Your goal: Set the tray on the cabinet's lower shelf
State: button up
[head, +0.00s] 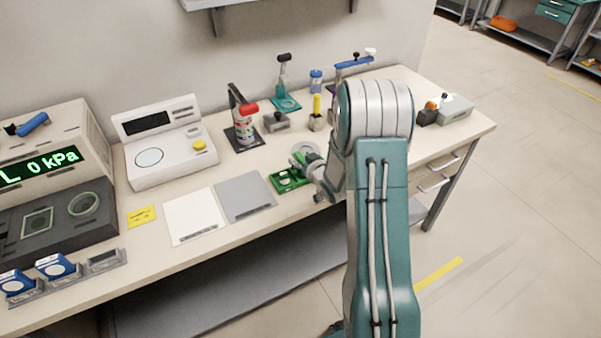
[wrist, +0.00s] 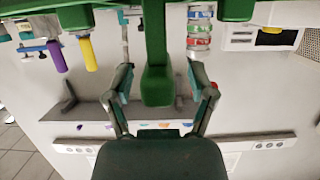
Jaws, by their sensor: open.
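A small green tray (head: 284,184) with pale round contents lies on the bench, left of my gripper (head: 314,168) in the head view. The wrist view looks upside down. There, a green handle-like part (wrist: 157,85), apparently the tray's, sits between the two spread fingers of my gripper (wrist: 160,70). Gaps show on both sides of it, so the fingers do not clasp it. My arm hides part of the bench. No cabinet is clearly identifiable; a teal shelf unit (head: 530,38) with a low shelf stands at the far back right.
The bench (head: 150,238) holds a pressure console (head: 45,155), a white scale (head: 165,160), a bottle stand (head: 243,120) and several tools. White and grey sheets lie left of the tray. A grey shelf (head: 230,290) runs under the bench. The floor (head: 500,150) at right is open.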

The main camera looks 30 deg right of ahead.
jog(key=shift+w+d, duration=0.1)
jog(key=shift+d, duration=0.2)
jog(key=shift+a, duration=0.35)
grip_shut()
jog(key=shift+a, duration=0.1)
